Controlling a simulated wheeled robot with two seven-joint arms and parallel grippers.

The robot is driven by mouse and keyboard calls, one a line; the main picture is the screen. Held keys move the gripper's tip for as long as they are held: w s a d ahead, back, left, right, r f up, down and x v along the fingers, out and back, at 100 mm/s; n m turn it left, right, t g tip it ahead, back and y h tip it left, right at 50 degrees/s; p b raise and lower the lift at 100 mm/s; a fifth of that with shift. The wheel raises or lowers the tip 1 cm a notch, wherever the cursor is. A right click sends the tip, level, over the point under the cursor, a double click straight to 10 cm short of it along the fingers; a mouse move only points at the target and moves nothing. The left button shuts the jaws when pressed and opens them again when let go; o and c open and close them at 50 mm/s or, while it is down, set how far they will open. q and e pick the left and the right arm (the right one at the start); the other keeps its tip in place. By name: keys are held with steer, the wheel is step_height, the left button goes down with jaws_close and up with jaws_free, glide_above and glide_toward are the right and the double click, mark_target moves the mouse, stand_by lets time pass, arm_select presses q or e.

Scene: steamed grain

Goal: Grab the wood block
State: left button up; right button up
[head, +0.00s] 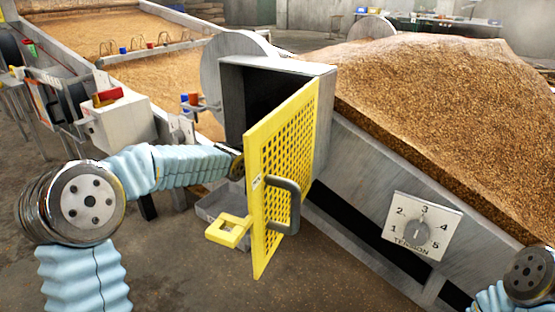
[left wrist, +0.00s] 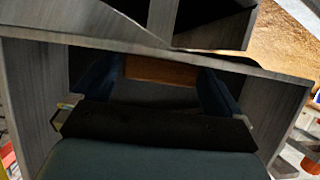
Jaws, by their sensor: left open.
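The wood block (left wrist: 163,69) shows in the left wrist view as an orange-brown piece inside the grey metal box (left wrist: 32,95). My left gripper (left wrist: 158,84) reaches into this box with its two dark blue fingers apart. The block shows between and just beyond the fingers; I cannot tell whether they touch it. In the head view my left arm reaches behind the yellow mesh door (head: 282,165), which hides the gripper and the block. Only part of my right arm shows at the bottom right corner; its gripper is out of frame.
The yellow door stands open on the metal box (head: 325,100), with a grey handle (head: 287,205). A tension dial (head: 422,228) is to the right. A grey tray (head: 212,205) and a yellow bracket (head: 229,231) lie below. Grain heaps (head: 430,95) fill the bed behind.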

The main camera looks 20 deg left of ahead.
arm_select(q)
steer(key=c, duration=0.9)
steer(key=shift+r, duration=0.1)
steer(key=shift+c, duration=0.2)
